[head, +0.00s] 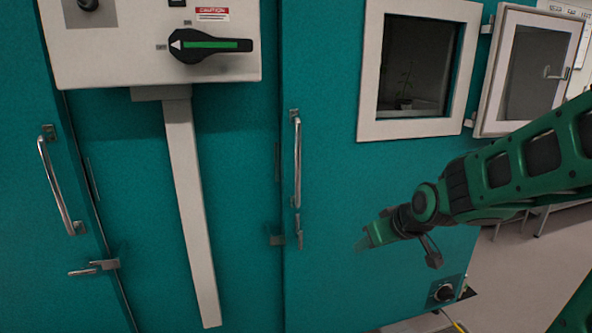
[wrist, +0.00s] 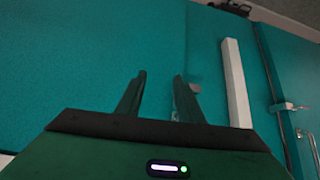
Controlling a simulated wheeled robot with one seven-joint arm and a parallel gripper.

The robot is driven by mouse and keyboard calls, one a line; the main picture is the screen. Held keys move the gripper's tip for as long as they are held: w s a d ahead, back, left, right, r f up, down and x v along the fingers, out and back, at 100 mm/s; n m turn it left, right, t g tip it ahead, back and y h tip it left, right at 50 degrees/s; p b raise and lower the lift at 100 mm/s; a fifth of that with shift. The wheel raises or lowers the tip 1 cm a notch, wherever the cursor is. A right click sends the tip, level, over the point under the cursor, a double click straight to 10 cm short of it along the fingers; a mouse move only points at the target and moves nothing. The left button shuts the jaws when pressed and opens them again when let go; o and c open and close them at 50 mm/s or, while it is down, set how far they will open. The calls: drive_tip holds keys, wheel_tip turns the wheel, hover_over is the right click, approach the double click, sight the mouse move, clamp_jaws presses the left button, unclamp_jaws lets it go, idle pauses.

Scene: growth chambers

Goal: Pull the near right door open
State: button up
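The near right door (head: 330,220) is a teal panel with a framed window, and it looks shut. My gripper (head: 363,244) is to the right of the handle and lower, in front of the door panel, not touching the handle. In the wrist view, my gripper (wrist: 158,85) has its two fingers apart with nothing between them. The handle is not clear in that view.
A control box (head: 150,50) with a black and green switch is at the upper left, above a pale post (head: 190,200). Another teal door with a handle (head: 60,185) is at left. A small framed window cover (head: 525,75) stands swung out at right. Floor shows at lower right.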

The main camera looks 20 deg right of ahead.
drive_tip(key=w+a+r+n+t+y, duration=0.2)
drive_tip(key=w+a+r+t, duration=0.4)
drive_tip(key=w, duration=0.4)
drive_tip(key=t, duration=0.4)
approach(300, 168)
drive_tip(key=shift+m+y, duration=0.4)
drive_tip(key=w, duration=0.3)
drive_tip(key=w+a, duration=0.1)
drive_tip(key=w, duration=0.7)
drive_tip(key=shift+a+r, duration=0.15)
drive_tip(key=shift+a, duration=0.25)
drive_tip(key=shift+s, duration=0.1)
clamp_jaws()
